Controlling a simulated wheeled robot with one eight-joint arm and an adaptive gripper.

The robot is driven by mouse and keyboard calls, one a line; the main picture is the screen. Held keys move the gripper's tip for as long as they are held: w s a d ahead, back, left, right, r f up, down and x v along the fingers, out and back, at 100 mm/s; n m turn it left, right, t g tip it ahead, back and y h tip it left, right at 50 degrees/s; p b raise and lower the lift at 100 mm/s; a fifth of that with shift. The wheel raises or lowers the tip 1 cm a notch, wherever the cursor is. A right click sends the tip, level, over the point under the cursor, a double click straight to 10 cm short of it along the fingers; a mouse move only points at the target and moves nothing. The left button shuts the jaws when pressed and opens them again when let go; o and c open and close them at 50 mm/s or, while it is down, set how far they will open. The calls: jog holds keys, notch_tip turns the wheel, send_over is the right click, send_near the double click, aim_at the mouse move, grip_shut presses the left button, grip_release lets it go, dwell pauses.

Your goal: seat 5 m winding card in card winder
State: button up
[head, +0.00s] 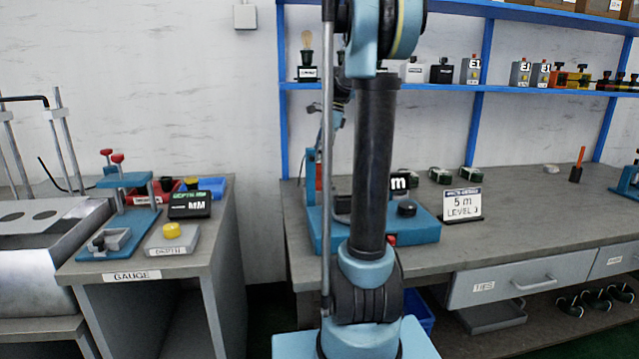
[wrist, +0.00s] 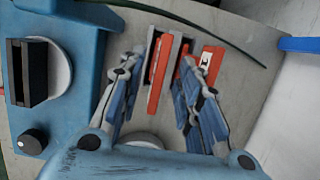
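The card winder is a blue machine (head: 425,232) on the right bench, partly hidden behind my arm in the head view. In the wrist view its blue body (wrist: 75,50) fills the left side, with a black slotted block (wrist: 28,72) on a pale disc and a black knob (wrist: 32,142). The slot looks empty. Orange-red cards (wrist: 157,76) stand in a grey rack in the wrist view; which one is the 5 m card cannot be told. My gripper (wrist: 160,68) is open above the rack, its blue fingers apart on either side of cards. Contact is unclear.
A dark cable (wrist: 200,28) runs behind the rack. A shelf (head: 540,92) with several small devices hangs above. The gauge bench (head: 130,276) stands left, across a floor gap. The bench's right part is mostly clear.

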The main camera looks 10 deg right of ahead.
aim_at(317, 166)
jog(key=shift+x, duration=2.8)
grip_shut()
jog(key=shift+a, duration=0.1)
